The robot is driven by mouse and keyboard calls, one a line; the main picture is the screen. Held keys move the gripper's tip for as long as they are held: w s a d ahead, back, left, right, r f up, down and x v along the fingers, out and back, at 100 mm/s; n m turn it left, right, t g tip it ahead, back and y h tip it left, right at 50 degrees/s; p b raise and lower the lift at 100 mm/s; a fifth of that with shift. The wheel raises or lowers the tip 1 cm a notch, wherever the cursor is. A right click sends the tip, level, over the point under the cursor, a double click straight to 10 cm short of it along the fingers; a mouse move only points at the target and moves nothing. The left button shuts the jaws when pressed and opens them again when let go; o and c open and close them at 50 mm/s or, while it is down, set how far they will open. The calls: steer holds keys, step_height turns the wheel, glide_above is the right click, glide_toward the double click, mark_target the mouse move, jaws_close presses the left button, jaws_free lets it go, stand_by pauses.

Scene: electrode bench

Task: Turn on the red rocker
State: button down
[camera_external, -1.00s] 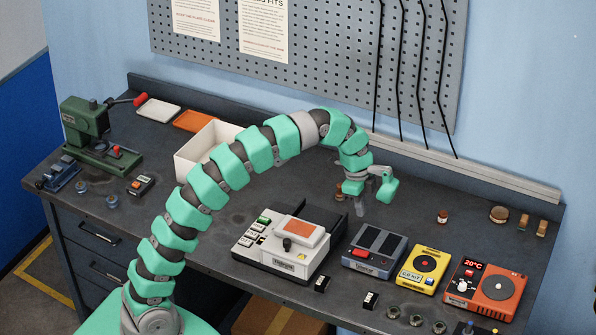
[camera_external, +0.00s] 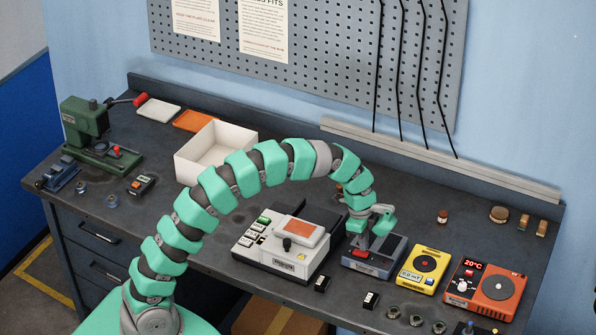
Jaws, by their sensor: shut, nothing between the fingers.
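The red rocker (camera_external: 361,254) is on the front left of a grey-blue box (camera_external: 385,267) with dark top panels, on the right half of the bench. My gripper (camera_external: 365,243) points down just over the rocker's back edge. Its fingers are shut with nothing between them. I cannot tell whether the fingertips touch the rocker. The gripper hides part of the box's left top panel. The rocker's tilt is too small to read.
A white device (camera_external: 290,249) with an orange pad stands just left of the box. A yellow device (camera_external: 425,267) and an orange-red heater (camera_external: 486,289) stand to the right. The bench behind the box is mostly clear.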

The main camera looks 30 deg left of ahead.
steer(key=shift+d+f, duration=0.1)
steer(key=shift+f, duration=0.65)
